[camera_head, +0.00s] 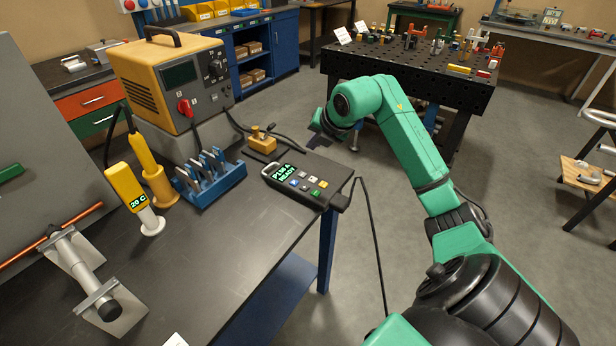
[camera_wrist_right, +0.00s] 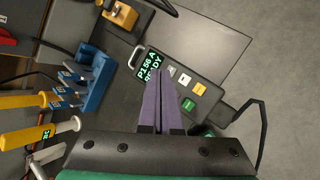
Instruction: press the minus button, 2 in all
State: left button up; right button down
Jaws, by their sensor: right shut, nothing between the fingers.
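A dark control box (camera_head: 306,182) lies on the near bench, its green display (camera_head: 281,172) reading something like "P156 A READY". It has two rows of small buttons, grey, white, yellow, blue and green; I cannot read which one is the minus. In the right wrist view the box (camera_wrist_right: 211,103) shows a grey button (camera_wrist_right: 170,72), a white one (camera_wrist_right: 184,79) and an orange one (camera_wrist_right: 198,88). My right gripper (camera_head: 318,128) is above and beyond the box. Its purple fingers (camera_wrist_right: 158,78) are shut and empty and hide part of the button area. My left gripper is not in view.
A yellow power unit (camera_head: 172,82), a blue tool rack (camera_head: 212,180) and a small yellow-brass device (camera_head: 262,140) stand left of and behind the box. A cable (camera_head: 367,215) hangs from its right end over the bench edge.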

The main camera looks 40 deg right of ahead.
aim_at(313, 181)
jog(key=f+b, duration=0.3)
jog(key=f, duration=0.1)
jog(key=f+b, duration=0.3)
jog(key=f, duration=0.1)
jog(key=shift+w+d+f, duration=0.1)
jog(key=shift+d+f, duration=0.1)
jog(key=shift+f, duration=0.1)
jog(key=shift+f+b, duration=0.35)
jog(key=shift+b, duration=0.1)
jog(key=shift+r, duration=0.1)
dwell(0.6)
dwell(0.5)
jog(key=shift+f+b, duration=0.35)
jog(key=shift+f, duration=0.1)
